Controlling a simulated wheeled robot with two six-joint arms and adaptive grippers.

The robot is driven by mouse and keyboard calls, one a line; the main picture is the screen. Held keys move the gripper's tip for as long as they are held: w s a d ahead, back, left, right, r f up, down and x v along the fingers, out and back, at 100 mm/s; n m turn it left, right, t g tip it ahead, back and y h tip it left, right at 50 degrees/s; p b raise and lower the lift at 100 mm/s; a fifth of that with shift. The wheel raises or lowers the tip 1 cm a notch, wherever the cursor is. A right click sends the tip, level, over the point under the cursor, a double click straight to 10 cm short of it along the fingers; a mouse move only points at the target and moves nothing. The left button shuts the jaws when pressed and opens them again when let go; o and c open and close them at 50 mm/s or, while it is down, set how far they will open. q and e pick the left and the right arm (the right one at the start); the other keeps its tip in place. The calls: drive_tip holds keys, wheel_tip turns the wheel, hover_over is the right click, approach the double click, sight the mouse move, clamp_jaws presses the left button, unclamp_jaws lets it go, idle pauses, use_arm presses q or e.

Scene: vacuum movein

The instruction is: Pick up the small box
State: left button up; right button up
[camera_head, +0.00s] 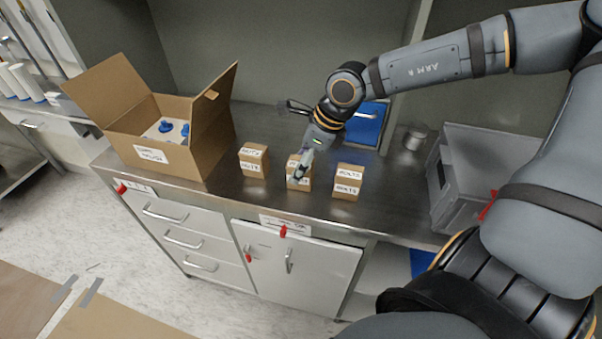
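Three small cardboard boxes with white labels stand in a row on the metal counter (222,197). The left small box (254,162) and the right small box (347,183), labelled "BOLTS", stand free. The middle small box (299,178) is partly hidden behind my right gripper (299,174). That gripper points down at the middle box, with its fingers over the box's top and front. I cannot tell whether the fingers touch or grip it. The arm comes in from the right and is marked "ARM R". My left gripper is not in view.
A large open cardboard box (190,158) with blue-capped items inside stands at the left of the counter. A blue bin (368,125), a metal can (414,138) and a grey crate (437,187) are to the right. Drawers and a cupboard (295,262) lie below.

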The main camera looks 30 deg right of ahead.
drive_tip(key=c, duration=1.3)
drive_tip(key=shift+w+r, duration=0.1)
drive_tip(key=shift+r, duration=0.45)
drive_tip(key=s+a+r+p, duration=0.1)
drive_tip(key=s+a+r, duration=0.7)
drive_tip(key=s+r, duration=0.35)
drive_tip(key=shift+a+r+p, duration=0.15)
drive_tip(key=shift+r+p, duration=4.25)
drive_tip(key=shift+p, duration=0.05)
